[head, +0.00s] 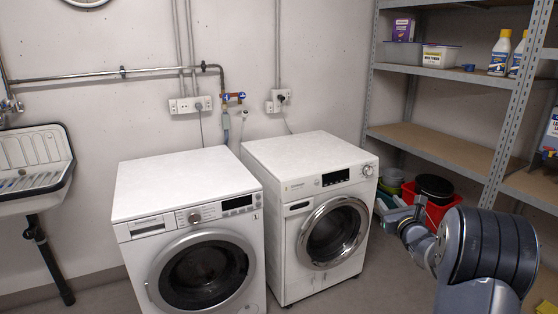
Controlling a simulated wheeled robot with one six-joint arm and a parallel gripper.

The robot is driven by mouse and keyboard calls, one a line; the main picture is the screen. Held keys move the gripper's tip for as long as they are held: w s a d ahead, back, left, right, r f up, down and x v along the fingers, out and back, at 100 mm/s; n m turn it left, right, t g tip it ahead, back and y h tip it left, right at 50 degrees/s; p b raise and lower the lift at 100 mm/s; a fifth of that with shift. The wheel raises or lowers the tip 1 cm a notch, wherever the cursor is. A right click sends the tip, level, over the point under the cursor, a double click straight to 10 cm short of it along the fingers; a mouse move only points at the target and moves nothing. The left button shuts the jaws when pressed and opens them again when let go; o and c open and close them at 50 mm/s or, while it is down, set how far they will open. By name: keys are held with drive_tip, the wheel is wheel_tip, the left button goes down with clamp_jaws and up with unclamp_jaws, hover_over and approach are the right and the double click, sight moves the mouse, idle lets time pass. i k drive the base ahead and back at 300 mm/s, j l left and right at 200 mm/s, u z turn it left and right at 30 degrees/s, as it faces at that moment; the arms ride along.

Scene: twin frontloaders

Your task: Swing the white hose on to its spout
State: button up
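A white hose (241,124) shows below the right side of the taps. Its upper end looks beside and below the tap outlet, but it is too small to tell whether they touch. A grey-blue hose (226,122) hangs below the left side. The lower runs of both hoses are hidden behind the machines. My gripper (404,217) is at the right, in front of the shelf, far from the taps. Its fingers are too unclear to tell open from shut.
Two white frontloaders, left (185,178) and right (305,152), stand below the taps with clear tops. A metal shelf (440,150) with bottles and boxes is at the right, with a red crate (440,208) low beside it. A sink (35,160) is at the left.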

sight(244, 123)
drive_tip(key=i+u, duration=0.2)
drive_tip(key=i, duration=0.25)
drive_tip(key=i+l+u, duration=0.15)
drive_tip(key=i, duration=0.35)
drive_tip(key=i+l+u, duration=0.2)
drive_tip(key=i, duration=0.25)
drive_tip(key=i+l+u, duration=0.45)
drive_tip(key=i+l, duration=0.15)
drive_tip(key=i+l+u, duration=0.25)
drive_tip(key=i+l, duration=0.2)
drive_tip(key=i, duration=0.1)
